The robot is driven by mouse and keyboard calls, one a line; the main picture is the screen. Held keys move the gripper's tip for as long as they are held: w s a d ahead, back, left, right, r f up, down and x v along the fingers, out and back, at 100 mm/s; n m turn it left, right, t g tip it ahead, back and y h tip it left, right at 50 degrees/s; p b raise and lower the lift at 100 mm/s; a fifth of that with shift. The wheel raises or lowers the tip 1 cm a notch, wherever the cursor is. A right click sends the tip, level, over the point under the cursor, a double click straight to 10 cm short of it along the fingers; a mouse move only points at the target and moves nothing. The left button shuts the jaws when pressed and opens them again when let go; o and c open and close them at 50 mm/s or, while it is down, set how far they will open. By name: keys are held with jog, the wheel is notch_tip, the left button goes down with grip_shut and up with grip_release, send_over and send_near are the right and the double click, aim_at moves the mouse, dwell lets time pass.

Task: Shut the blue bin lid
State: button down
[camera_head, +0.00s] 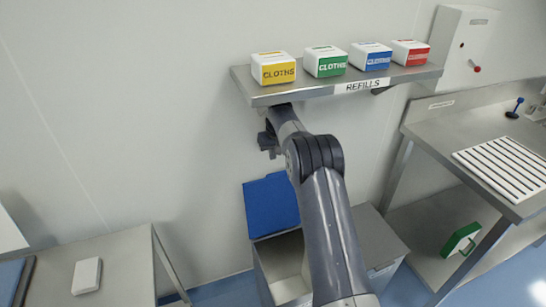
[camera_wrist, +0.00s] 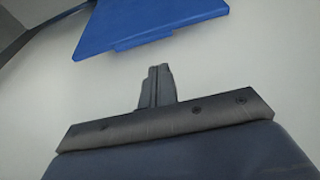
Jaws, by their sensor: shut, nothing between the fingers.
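The blue bin lid (camera_head: 270,203) stands open and raised against the wall, behind the open top of its grey-white bin (camera_head: 278,262). My arm covers part of the bin and the lid's right side. My gripper (camera_head: 268,145) is near the wall, above the lid's upper edge and below the shelf. In the wrist view my gripper (camera_wrist: 157,82) is shut and empty. The blue lid (camera_wrist: 150,20) also shows at the top of that view, its lipped edge facing the fingertips, with a visible gap between them.
A steel shelf (camera_head: 300,91) with several cloth boxes hangs just above my gripper. A steel bench (camera_head: 435,125) stands at the right and a grey table (camera_head: 125,265) at lower left. The wall left of my gripper is bare.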

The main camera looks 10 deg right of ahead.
jog(key=p+x, duration=0.2)
jog(key=x, duration=0.6)
jog(key=shift+w+f, duration=0.1)
jog(key=shift+f, duration=0.4)
jog(key=shift+b, duration=0.3)
